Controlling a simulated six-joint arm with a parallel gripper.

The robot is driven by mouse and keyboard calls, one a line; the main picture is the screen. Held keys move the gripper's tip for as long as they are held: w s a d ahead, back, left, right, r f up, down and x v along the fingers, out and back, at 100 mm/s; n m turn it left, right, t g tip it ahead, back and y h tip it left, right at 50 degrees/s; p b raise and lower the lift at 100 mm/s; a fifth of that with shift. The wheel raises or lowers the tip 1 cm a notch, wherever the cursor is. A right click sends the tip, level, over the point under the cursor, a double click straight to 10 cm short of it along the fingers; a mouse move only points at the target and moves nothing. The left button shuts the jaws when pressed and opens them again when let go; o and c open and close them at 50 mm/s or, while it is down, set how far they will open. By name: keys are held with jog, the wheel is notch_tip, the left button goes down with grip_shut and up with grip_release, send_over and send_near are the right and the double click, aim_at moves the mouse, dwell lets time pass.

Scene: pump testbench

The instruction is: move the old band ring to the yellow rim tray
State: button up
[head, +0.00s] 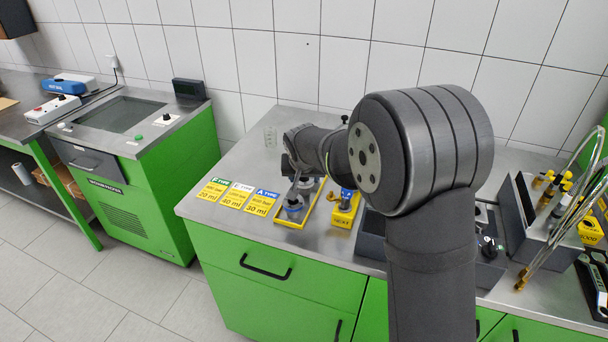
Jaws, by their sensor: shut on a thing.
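My gripper (294,186) is small in the head view, pointing down over the yellow rim tray (283,221). The tray lies flat on the steel counter, right of the three labelled cards, and is partly hidden by my arm. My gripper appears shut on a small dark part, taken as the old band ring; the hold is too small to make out. A blue-grey round part (294,210) shows directly below the gripper, within the tray's outline. Whether the held part touches it or the tray cannot be told.
A yellow NEXT block (342,217) with a blue part stands right of the tray. My arm hides the counter's middle. A rack with hoses (540,220) stands at right.

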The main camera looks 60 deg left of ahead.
jog(key=shift+f, duration=0.5)
dwell(1.0)
jog(key=o, duration=1.2)
jog(key=shift+r, duration=3.5)
jog(key=shift+f, duration=0.15)
notch_tip(320, 180, down, 7)
jog(key=shift+r, duration=0.2)
jog(key=shift+r, duration=0.1)
